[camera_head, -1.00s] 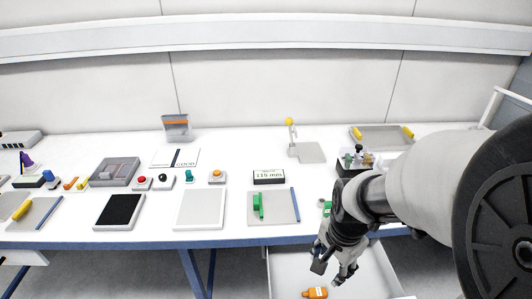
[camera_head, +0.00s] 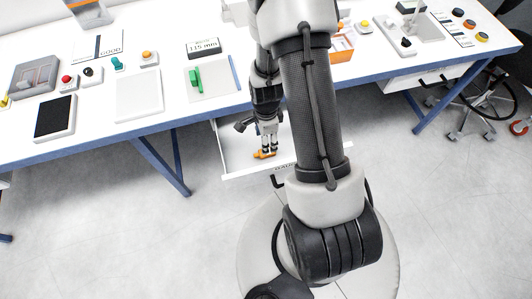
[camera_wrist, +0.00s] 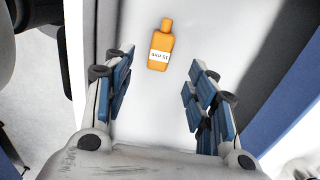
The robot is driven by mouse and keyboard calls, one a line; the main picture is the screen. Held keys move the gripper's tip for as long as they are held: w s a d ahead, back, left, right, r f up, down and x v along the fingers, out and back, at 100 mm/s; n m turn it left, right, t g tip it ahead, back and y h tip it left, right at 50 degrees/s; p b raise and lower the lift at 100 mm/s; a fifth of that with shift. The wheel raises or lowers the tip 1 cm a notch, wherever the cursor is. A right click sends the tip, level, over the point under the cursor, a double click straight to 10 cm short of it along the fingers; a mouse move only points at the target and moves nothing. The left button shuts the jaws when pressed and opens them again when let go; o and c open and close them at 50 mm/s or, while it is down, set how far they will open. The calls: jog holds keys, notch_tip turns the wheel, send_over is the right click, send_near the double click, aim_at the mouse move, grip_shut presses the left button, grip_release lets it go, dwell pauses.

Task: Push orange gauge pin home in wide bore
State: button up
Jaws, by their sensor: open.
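The orange gauge pin (camera_head: 264,155) lies in the open drawer (camera_head: 232,171) below the table's front edge. In the wrist view the pin (camera_wrist: 160,50) has a narrower neck at its top end and a white label on its body. My gripper (camera_head: 267,145) points down into the drawer, very near the pin in the head view. In the wrist view my open gripper (camera_wrist: 158,88) has nothing between its blue-padded fingers, and the pin lies just beyond the fingertips. I cannot make out the wide bore in these frames.
On the table (camera_head: 175,113) stand a display (camera_head: 203,48) reading in mm, a green piece (camera_head: 195,78) on a grey mat, a white pad (camera_head: 138,94) and a black pad (camera_head: 55,118). The drawer's walls surround my gripper. An orange box (camera_head: 342,46) stands behind my arm.

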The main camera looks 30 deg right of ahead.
notch_tip(320, 180, down, 9)
jog(key=b, duration=0.3)
jog(key=shift+w+a+r, duration=0.1)
jog(key=shift+r, duration=0.1)
jog(key=shift+c, duration=0.3)
jog(key=c, duration=1.1)
